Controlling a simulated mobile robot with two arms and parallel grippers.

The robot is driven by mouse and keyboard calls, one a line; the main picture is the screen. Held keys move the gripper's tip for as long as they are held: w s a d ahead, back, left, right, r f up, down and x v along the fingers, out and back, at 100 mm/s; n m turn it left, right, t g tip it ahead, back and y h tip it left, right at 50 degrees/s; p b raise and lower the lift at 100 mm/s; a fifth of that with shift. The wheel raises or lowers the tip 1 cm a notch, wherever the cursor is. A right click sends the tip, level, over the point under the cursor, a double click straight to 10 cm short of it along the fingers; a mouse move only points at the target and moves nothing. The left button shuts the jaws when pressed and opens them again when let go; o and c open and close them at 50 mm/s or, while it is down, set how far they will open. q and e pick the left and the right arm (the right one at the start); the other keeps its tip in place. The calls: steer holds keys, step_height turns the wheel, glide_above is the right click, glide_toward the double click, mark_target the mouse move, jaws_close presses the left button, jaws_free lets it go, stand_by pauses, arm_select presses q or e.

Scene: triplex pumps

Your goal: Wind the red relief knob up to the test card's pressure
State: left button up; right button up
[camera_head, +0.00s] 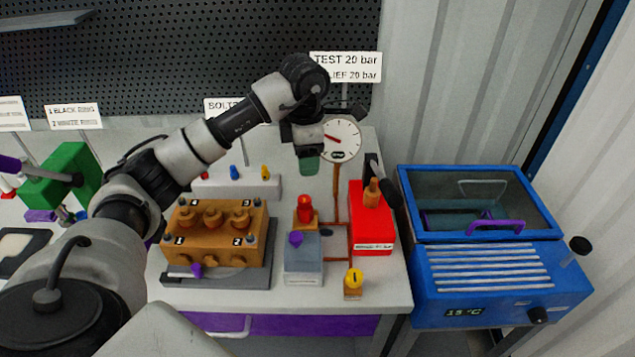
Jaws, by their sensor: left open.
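The red relief knob (305,205) stands upright on an orange-brown base at the middle of the bench. My left gripper (308,162) is above the knob, pointing down, open and apart from it in the picture. A greenish piece shows at its tip; I cannot tell what it is. The test card (346,66) stands at the back and reads "TEST 20 bar", with a partly hidden second line ending "LIEF 20 bar". The round white gauge (343,140) stands on a copper pipe, with its red needle toward the upper left. Its scale is too small to read. My right gripper is out of view.
A bronze pump block (213,237) sits left of the knob. A grey block (304,265) with a purple knob is in front. A red box (372,232) with a black lever stands right, and a yellow-tagged part (353,283) in front. A blue machine (485,280) is farther right.

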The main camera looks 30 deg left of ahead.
mark_target(305, 198)
arm_select(q)
steer(key=shift+s+f, duration=0.75)
steer(key=shift+f, duration=0.15)
step_height(305, 198, down, 3)
steer(key=shift+s+f+p, duration=0.1)
steer(key=shift+f+p, duration=0.05)
steer(key=shift+p, duration=0.45)
steer(key=f, duration=0.3)
steer(key=shift+w, duration=0.3)
steer(key=shift+s+f+p, duration=0.1)
steer(key=shift+f+p, duration=0.25)
steer(key=shift+f, duration=0.6)
steer(key=shift+c, duration=1)
steer(key=c, duration=0.5)
steer(key=shift+c, duration=1.2)
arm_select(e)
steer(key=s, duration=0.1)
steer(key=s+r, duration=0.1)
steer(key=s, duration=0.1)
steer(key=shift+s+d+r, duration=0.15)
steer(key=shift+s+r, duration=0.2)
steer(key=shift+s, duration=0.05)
